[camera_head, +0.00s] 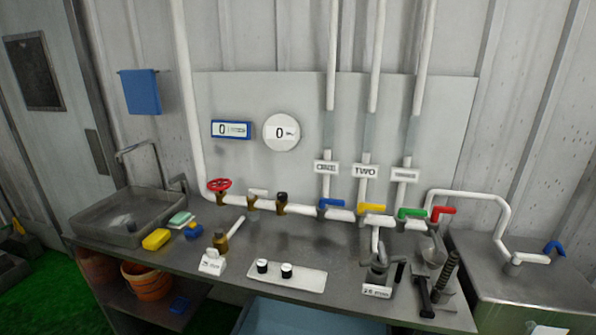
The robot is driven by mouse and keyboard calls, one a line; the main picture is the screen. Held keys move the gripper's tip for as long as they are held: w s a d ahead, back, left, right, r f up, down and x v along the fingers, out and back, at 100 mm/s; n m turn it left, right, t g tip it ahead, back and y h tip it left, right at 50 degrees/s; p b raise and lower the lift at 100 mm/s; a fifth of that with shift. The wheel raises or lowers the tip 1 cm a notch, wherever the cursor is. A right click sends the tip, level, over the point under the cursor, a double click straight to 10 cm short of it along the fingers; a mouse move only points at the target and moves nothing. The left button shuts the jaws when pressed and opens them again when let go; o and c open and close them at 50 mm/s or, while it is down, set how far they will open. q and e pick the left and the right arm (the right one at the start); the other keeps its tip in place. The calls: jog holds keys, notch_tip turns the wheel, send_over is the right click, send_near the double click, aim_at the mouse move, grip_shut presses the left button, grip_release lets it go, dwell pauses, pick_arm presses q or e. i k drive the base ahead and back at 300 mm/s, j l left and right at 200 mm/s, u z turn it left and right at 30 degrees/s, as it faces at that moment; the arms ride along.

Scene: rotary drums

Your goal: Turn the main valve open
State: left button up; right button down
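A red round handwheel valve (219,185) sits on the white pipe at the left, just right of the sink. Its open or shut position cannot be told from here. Further right on the same pipe are a brass valve with a pale lever (257,194) and a brass fitting with a dark top (282,198). Lever valves in blue (331,204), yellow (372,208), green (411,213) and red (442,211) follow. No label naming a main valve is readable. Neither of my grippers is in view.
A display (231,129) and a round gauge (281,132) both read 0. The steel bench (320,243) carries a sink (118,219), a yellow sponge (156,239), a brass piece (221,241), a small tray (304,277) and a black-handled device (426,296). A steel tank (530,275) stands right.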

aim_at(219, 187)
jog(key=i+j, duration=0.1)
jog(key=j, duration=0.3)
jog(key=i+j, duration=0.1)
jog(key=j, duration=0.3)
jog(key=i+j, duration=0.1)
jog(key=j, duration=0.3)
jog(key=i+j, duration=0.15)
jog(key=j, duration=0.25)
jog(key=i+j, duration=0.1)
jog(key=j, duration=0.25)
jog(key=i+j, duration=0.1)
jog(key=j, duration=0.3)
